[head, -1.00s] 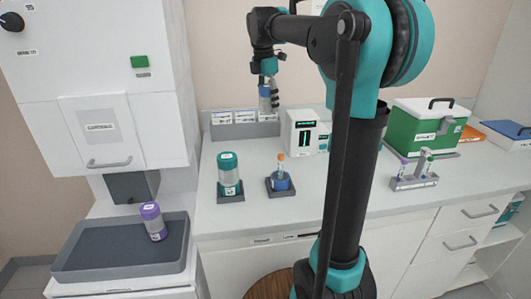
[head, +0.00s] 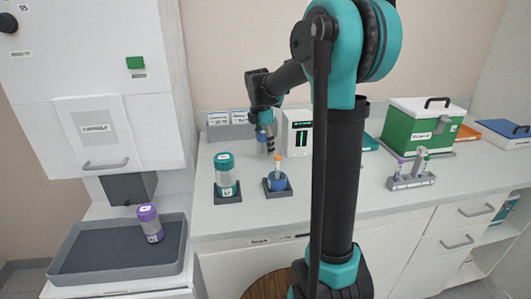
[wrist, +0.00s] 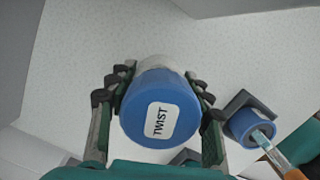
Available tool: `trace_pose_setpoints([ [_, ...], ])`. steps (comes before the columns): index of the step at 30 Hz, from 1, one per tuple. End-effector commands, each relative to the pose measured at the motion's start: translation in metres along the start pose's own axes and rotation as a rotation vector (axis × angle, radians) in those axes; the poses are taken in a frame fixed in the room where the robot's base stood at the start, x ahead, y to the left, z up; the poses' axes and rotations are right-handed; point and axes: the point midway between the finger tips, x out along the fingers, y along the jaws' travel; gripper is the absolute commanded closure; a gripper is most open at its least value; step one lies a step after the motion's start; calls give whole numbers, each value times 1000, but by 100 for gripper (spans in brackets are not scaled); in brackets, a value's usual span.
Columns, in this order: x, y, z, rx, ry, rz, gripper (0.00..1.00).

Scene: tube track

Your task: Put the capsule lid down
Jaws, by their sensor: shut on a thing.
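The capsule lid (wrist: 160,112) is blue with a white "TWIST" label on its end. In the wrist view my gripper (wrist: 158,88) has a finger on each side of it and is shut on it. A pale, whitish part (wrist: 155,62) shows beyond the blue end. In the head view my gripper (head: 267,146) is over the counter, behind the blue holder with the orange-topped tube, and the lid (head: 264,134) is small and partly hidden by the fingers. I cannot tell whether the lid's lower end touches the counter.
The blue holder (head: 276,183) with its orange-topped tube stands close in front, beside a teal-capped jar (head: 225,177). A white device (head: 297,134) stands just right of the gripper. Label-fronted bins (head: 228,131) line the back.

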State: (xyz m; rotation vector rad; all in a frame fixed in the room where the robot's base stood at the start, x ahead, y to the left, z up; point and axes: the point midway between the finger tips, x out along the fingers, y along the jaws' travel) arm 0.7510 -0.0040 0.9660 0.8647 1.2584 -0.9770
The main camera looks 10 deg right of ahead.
Motion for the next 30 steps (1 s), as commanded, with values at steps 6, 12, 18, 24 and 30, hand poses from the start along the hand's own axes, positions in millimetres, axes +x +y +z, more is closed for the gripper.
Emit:
trace_pose_setpoints([
  [6, 28, 0, -3, 0, 0, 0, 90],
  [12, 31, 0, -4, 0, 0, 0, 90],
  [18, 34, 0, -4, 0, 0, 0, 48],
  [24, 33, 0, -4, 0, 0, 0, 29],
  [30, 33, 0, -4, 0, 0, 0, 29],
])
